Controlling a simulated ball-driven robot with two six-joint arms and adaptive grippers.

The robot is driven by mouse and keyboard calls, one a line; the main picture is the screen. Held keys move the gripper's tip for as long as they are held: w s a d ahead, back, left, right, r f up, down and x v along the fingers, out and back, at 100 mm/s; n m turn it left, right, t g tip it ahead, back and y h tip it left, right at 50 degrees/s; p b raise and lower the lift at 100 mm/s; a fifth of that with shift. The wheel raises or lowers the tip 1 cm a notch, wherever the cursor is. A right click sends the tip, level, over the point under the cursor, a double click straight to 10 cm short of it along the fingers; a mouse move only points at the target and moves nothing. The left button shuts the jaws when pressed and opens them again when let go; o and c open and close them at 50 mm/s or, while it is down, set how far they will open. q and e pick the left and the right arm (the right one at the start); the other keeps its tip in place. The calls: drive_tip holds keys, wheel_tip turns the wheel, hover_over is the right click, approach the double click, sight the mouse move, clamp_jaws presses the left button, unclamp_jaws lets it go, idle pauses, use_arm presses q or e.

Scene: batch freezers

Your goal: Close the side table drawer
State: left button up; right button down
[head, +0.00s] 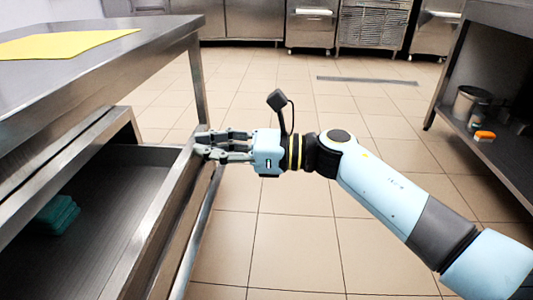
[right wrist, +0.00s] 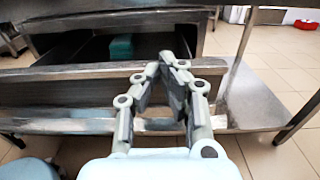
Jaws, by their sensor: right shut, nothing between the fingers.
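The side table (head: 110,65) is metal and stands on the left of the head view. Its drawer (head: 150,220) is pulled out, and the open inside shows. A folded teal cloth stack (head: 55,216) lies in the drawer; it also shows in the right wrist view (right wrist: 121,46). My right gripper (head: 203,145) is shut and empty, with its fingertips at the far end of the drawer's front panel. In the right wrist view the fingertips (right wrist: 172,62) meet in front of the drawer front (right wrist: 60,95). I cannot tell whether they touch it. My left gripper is not in view.
A yellow sheet (head: 65,44) lies on the table top. A metal shelf unit (head: 490,150) on the right holds a pot (head: 468,104) and an orange item (head: 484,136). Metal cabinets (head: 255,20) line the back. The tiled floor between is clear.

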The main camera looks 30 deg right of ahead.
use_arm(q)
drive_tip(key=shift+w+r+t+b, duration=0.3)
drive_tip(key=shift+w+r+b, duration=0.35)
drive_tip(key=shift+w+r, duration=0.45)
use_arm(e)
drive_tip(key=x, duration=1.2)
drive_tip(key=shift+w+a, duration=0.2)
drive_tip(key=shift+a, duration=0.05)
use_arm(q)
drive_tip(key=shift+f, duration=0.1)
